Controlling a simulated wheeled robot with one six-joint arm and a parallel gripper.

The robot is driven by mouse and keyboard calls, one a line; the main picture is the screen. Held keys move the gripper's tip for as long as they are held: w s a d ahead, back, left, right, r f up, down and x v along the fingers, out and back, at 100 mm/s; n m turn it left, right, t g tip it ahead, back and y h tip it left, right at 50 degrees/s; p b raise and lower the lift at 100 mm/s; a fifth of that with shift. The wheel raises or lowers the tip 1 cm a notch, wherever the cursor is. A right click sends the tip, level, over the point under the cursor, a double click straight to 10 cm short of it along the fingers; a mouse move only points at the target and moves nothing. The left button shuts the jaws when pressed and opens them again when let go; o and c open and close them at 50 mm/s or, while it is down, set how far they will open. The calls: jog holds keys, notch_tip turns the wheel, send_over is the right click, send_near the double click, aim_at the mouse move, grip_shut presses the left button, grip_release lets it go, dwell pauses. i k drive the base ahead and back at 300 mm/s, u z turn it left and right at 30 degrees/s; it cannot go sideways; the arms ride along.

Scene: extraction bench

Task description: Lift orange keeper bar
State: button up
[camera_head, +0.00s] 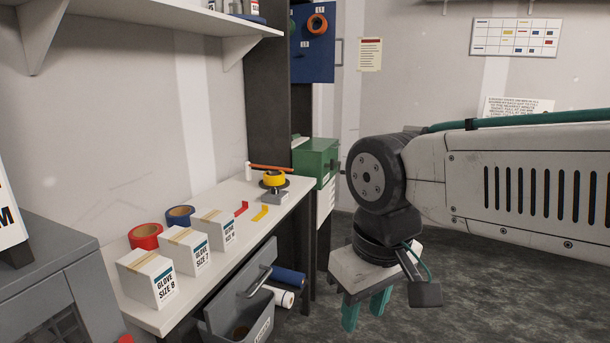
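A thin orange bar (272,168), which looks like the keeper bar, lies roughly level at the far end of the white bench. Its left end meets a short white post (248,172). A yellow roll (274,178) sits just below the bar on a dark disc over a grey block (274,197). Whether the bar touches the roll is too small to tell. My gripper (365,309) hangs to the right of the bench, pointing down over the floor, well away from the bar. Its two teal fingers are apart with nothing visible between them.
The white bench (205,283) carries several glove boxes (149,277), a red roll (145,236) and a blue roll (180,216). A green box (315,160) stands behind the bar's right end. A grey open bin (240,300) is below the bench's edge. A shelf overhangs the upper left.

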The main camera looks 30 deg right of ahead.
aim_at(253, 165)
jog(key=z, duration=1.15)
jog(key=i, duration=1.5)
jog(key=u, duration=0.85)
jog(key=i, duration=0.5)
jog(key=u, duration=0.45)
